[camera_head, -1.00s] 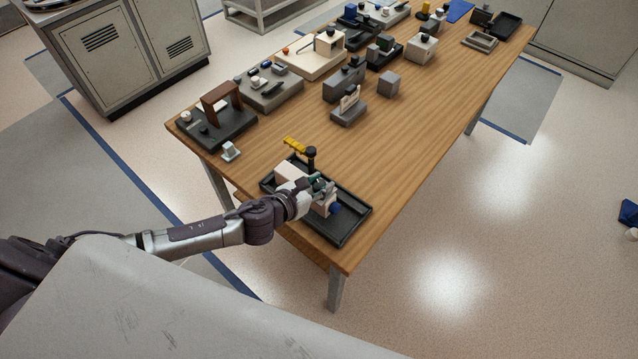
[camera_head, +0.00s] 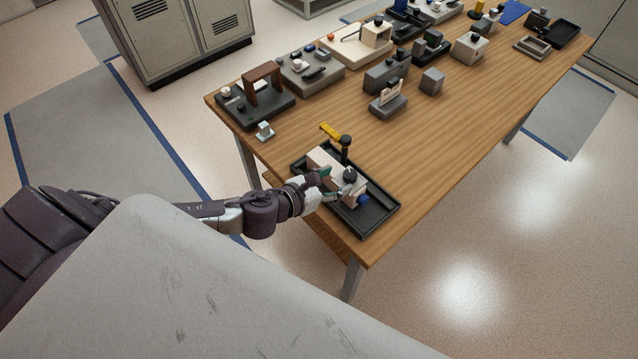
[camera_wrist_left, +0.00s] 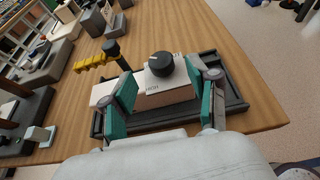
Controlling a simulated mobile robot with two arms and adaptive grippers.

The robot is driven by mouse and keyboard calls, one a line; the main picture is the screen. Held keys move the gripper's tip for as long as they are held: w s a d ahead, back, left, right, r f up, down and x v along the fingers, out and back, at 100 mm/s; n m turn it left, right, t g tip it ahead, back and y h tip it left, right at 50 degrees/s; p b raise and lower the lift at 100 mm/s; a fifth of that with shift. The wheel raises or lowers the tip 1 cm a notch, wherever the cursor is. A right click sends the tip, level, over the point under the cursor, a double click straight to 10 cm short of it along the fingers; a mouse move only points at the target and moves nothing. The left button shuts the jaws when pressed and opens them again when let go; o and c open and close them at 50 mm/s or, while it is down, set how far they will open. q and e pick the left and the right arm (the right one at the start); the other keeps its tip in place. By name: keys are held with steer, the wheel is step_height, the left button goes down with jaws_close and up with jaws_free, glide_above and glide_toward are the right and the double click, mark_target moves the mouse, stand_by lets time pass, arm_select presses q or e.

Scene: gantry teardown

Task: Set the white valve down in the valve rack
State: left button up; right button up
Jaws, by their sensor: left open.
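The white valve (camera_head: 324,158) is a pale block with a black knob on top and a blue part at its right end. It sits upright in a black tray (camera_head: 378,214) at the near table edge; I cannot tell if this tray is the valve rack. In the left wrist view the valve (camera_wrist_left: 103,92) shows its knob and a label. My left gripper (camera_head: 334,184) is open at the near side of the valve. In the left wrist view its green-padded fingers (camera_wrist_left: 161,78) are spread to either side of the knob. My right gripper is not in view.
A yellow-handled part with a black top (camera_head: 331,131) rises at the tray's far side. A small pale block (camera_head: 265,131) lies left of it. A grey holder with a card (camera_head: 388,103) and a grey cube (camera_head: 431,81) stand behind.

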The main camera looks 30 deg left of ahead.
arm_select(q)
steer(key=v, duration=0.5)
steer(key=shift+s+a+r+b, duration=0.1)
steer(key=shift+s+r+b, duration=0.05)
steer(key=shift+s+b, duration=0.25)
steer(key=shift+w, duration=0.1)
